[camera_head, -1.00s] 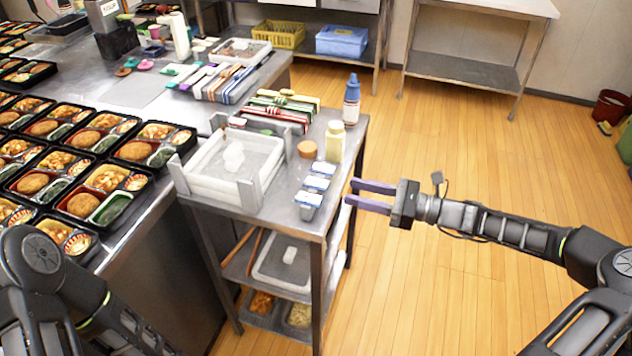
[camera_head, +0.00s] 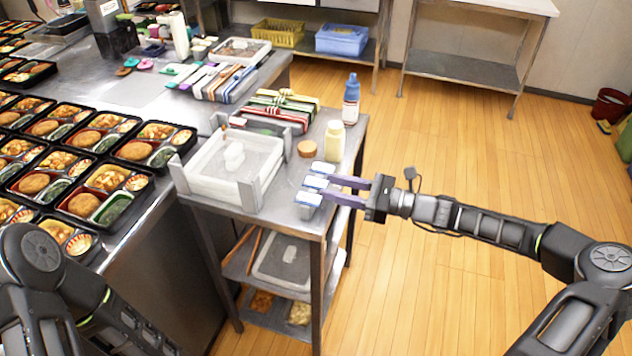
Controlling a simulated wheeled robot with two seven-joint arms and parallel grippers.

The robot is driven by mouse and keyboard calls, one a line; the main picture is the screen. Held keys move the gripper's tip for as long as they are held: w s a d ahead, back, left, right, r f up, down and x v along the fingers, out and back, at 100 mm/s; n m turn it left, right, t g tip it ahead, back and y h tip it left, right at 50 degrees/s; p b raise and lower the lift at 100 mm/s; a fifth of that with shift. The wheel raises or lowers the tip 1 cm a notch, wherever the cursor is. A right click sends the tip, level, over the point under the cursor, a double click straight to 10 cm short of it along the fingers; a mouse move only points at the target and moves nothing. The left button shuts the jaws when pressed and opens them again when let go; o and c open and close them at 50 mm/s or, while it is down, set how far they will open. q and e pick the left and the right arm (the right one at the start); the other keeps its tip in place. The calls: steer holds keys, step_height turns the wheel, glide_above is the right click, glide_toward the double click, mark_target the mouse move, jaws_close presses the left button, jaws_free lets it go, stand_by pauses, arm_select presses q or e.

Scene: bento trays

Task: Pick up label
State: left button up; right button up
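Small blue-and-white label stacks stand in a row near the right edge of the small metal table (camera_head: 268,216). The front label stack (camera_head: 307,203) and the back label stack (camera_head: 322,168) show, with a middle one (camera_head: 314,184) between them. My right gripper (camera_head: 328,189) is open, with its two purple fingers pointing left. The fingertips are at the row's right side, by the middle stack; I cannot tell whether they touch it. My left arm shows at the bottom left, but its gripper is out of view.
A white tray (camera_head: 206,186) stands left of the labels. A brown round lid (camera_head: 307,149), a cream bottle (camera_head: 334,141) and a blue-capped bottle (camera_head: 351,101) stand behind them. Bento trays (camera_head: 108,180) cover the left counter.

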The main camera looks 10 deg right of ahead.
steer(key=shift+c, duration=0.4)
jaws_close()
